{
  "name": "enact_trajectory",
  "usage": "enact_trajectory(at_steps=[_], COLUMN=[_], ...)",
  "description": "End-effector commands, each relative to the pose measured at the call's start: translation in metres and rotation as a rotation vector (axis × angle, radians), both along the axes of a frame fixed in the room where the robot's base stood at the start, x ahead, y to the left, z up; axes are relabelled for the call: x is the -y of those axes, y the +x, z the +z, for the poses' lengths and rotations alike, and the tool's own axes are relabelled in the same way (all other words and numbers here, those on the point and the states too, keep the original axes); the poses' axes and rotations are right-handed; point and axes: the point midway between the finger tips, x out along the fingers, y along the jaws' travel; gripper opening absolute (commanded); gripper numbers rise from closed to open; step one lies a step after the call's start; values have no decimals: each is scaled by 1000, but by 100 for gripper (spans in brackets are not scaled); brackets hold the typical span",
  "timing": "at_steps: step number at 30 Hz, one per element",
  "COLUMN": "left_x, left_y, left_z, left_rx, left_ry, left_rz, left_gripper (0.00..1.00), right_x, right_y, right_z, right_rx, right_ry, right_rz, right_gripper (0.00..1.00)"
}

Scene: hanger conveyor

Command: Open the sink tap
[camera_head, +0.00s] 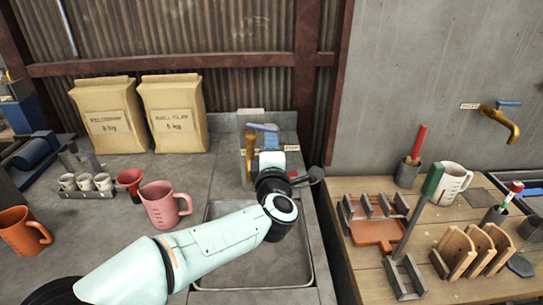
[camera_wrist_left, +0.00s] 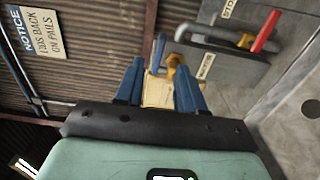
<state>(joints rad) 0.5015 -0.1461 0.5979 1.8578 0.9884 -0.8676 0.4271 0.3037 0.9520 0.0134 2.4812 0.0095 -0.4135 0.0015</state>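The sink tap has a brass body (camera_head: 249,148) and a blue lever (camera_head: 262,127), and stands at the back of the grey sink. My left gripper (camera_head: 270,152) is at the tap, its fingers mostly hidden by my wrist in the head view. In the left wrist view its two blue fingers (camera_wrist_left: 161,66) are spread apart. The blue lever (camera_wrist_left: 158,53) and brass part (camera_wrist_left: 174,65) show between and just beyond the fingertips; contact cannot be told. My right gripper is not in view.
The sink basin (camera_head: 309,235) lies under my left arm. A pink jug (camera_head: 164,205), a red funnel (camera_head: 130,180) and paper bags (camera_head: 173,113) stand to the left. A wooden bench (camera_head: 340,190) with racks stands right. Another brass tap (camera_head: 503,121) is on the right wall.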

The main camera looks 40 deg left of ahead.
Motion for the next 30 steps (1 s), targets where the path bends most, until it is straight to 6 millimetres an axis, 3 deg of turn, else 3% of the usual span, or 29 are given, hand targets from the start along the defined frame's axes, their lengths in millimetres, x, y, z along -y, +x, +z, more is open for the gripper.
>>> enact_trajectory(at_steps=[6, 17, 25, 30], left_x=[12, 11, -4, 5], left_y=[-14, -15, -2, 11], left_z=[0, 0, -17, -32], left_rx=[0, 1, -17, -48], left_ry=[0, -6, -130, -153], left_rz=[0, 3, 114, 225], left_gripper=[38, 38, 38, 38], right_x=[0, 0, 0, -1], right_y=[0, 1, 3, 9], right_z=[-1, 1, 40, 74], right_rx=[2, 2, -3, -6], right_ry=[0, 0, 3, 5], right_rz=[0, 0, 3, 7], right_gripper=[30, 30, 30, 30])
